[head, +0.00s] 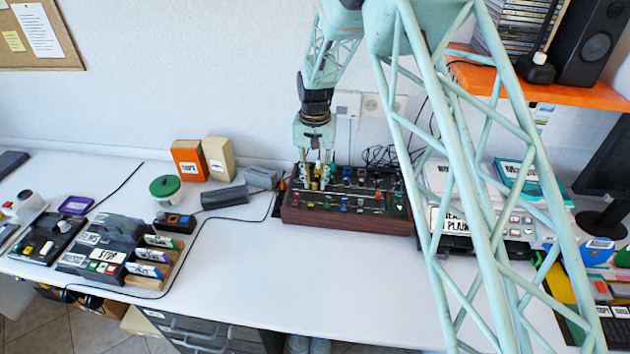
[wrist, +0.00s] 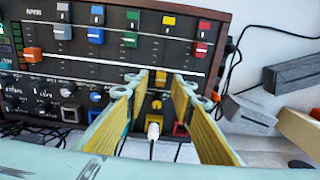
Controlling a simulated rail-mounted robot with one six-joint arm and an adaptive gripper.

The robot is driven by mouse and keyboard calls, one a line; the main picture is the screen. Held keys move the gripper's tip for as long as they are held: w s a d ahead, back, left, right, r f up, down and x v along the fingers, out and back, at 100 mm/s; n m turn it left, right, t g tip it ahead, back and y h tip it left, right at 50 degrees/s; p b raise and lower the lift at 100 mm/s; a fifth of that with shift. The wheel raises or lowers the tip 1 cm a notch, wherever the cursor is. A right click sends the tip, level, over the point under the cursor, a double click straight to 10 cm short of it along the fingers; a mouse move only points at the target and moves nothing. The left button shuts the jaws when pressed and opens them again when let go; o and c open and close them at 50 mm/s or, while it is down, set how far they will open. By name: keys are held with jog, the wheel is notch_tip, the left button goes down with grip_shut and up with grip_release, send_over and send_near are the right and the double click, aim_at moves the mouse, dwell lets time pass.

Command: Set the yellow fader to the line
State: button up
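The mixing console (head: 345,222) is a dark panel with wooden sides, and my gripper (head: 318,185) points down at its left part. In the wrist view, a row of coloured fader caps crosses the console (wrist: 260,14) face. The yellow fader cap (wrist: 161,78) appears between the fingertips of my gripper (wrist: 160,84), with gaps on both sides. White lines (wrist: 100,58) run across the fader tracks; the cap is near the lower one, but exact alignment is unclear. The yellow plate (wrist: 168,21) is further up. My fingers are open and hold nothing.
Green (wrist: 130,40), blue (wrist: 95,36) and red (wrist: 200,49) fader caps sit nearby, higher up.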

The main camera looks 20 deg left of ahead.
grip_shut()
jog(key=shift+s, duration=0.1)
jog(key=shift+s+d, duration=0.1)
jog(key=shift+s, duration=0.45)
grip_release()
